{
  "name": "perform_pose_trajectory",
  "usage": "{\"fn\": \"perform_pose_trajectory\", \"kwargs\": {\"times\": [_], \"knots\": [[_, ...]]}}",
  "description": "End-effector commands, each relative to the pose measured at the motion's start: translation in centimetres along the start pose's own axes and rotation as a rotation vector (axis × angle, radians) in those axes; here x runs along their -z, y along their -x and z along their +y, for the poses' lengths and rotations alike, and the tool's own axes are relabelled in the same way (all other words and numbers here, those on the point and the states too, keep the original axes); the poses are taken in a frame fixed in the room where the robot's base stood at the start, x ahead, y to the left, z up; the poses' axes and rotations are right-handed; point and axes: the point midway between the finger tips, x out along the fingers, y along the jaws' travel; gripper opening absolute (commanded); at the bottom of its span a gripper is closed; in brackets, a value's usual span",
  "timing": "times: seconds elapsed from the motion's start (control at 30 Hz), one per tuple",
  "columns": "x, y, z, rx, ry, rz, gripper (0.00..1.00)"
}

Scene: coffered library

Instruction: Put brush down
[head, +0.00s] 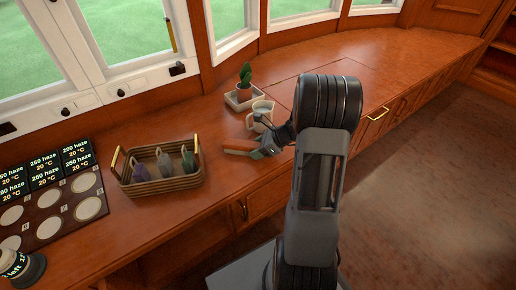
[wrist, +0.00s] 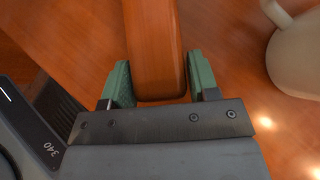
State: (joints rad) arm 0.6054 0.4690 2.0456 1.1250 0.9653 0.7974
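The brush (head: 238,145) shows as an orange-brown wooden bar, low over or on the desk top near its front edge in the head view. In the wrist view its handle (wrist: 154,50) lies between the two green fingers, with its rounded end close to the palm. My gripper (head: 262,149) also shows in the wrist view (wrist: 160,72); its fingers sit close against both sides of the handle, shut on it. The far end of the brush is out of the wrist view. Whether the brush touches the desk cannot be told.
A pale mug (head: 262,112) stands just behind my gripper; it also shows at the wrist view's right edge (wrist: 300,55). A potted plant (head: 244,78) stands on a white tray (head: 233,103). A wicker basket (head: 160,188) sits left. The desk (head: 218,160) between basket and brush is clear.

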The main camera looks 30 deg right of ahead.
Motion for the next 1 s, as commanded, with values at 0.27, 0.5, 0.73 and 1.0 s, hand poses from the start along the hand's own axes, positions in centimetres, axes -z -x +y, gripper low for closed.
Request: {"fn": "perform_pose_trajectory", "kwargs": {"times": [0.27,0.5,0.73,1.0], "knots": [[0.0,0.0,0.0,0.0,0.0,0.0,0.73],[-0.4,0.6,0.0,0.002,0.001,0.0,0.73],[-0.6,4.6,-0.1,0.004,0.0,-0.001,0.73],[-0.5,9.4,-0.1,0.003,-0.001,-0.001,0.73]]}}
